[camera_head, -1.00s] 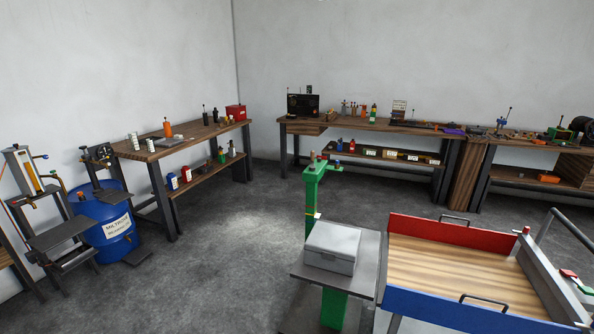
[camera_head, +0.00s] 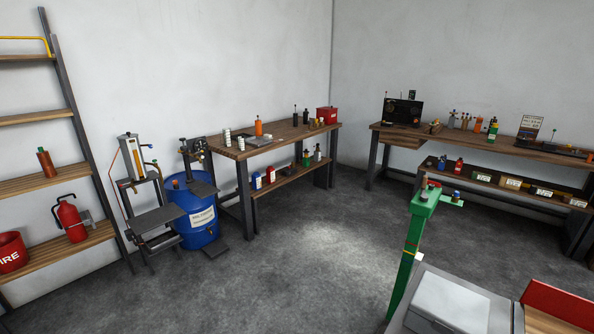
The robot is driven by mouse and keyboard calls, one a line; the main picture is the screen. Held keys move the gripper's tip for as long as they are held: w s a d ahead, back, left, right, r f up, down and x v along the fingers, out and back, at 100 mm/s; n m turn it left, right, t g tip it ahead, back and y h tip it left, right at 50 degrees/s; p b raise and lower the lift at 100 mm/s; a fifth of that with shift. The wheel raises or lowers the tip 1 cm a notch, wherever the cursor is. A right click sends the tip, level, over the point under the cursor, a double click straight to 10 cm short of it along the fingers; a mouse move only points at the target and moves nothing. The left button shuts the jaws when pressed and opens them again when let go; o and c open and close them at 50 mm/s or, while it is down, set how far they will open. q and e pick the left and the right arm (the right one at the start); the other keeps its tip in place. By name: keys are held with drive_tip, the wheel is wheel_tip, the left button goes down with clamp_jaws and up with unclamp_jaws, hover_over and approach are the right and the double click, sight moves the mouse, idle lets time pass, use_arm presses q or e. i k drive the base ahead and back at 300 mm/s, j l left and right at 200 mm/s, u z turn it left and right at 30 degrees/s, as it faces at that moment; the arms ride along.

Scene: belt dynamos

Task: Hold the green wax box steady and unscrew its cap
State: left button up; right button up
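No thing in view can be made out for certain as the green wax box, and no cap on it can be told. A small greenish box with a pale label (camera_head: 483,176) stands on the lower shelf of the right bench, in a row with other labelled boxes. A small green bottle (camera_head: 306,158) is on the left bench's lower shelf. All are far off and too small to read. Neither of my grippers is in view.
A green post (camera_head: 412,248) and a grey case (camera_head: 447,300) stand near at the lower right. A blue drum (camera_head: 196,228) stands by the left bench (camera_head: 285,143). A shelf rack (camera_head: 72,242) with a fire extinguisher (camera_head: 71,220) is at left. The middle floor is clear.

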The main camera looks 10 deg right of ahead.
sight(493, 134)
drive_tip(key=i+u, duration=0.3)
drive_tip(key=i, duration=0.15)
drive_tip(key=i+u, duration=0.3)
drive_tip(key=i, duration=0.2)
drive_tip(key=i+j+z, duration=0.15)
drive_tip(key=i, duration=0.7)
drive_tip(key=i+l+z, duration=0.1)
drive_tip(key=i+z, duration=2)
drive_tip(key=i, duration=0.35)
drive_tip(key=i+z, duration=0.2)
drive_tip(key=i, duration=0.6)
drive_tip(key=i+j+z, duration=0.15)
drive_tip(key=i, duration=0.7)
drive_tip(key=i+j+z, duration=0.1)
drive_tip(key=i+z, duration=0.3)
drive_tip(key=i, duration=0.4)
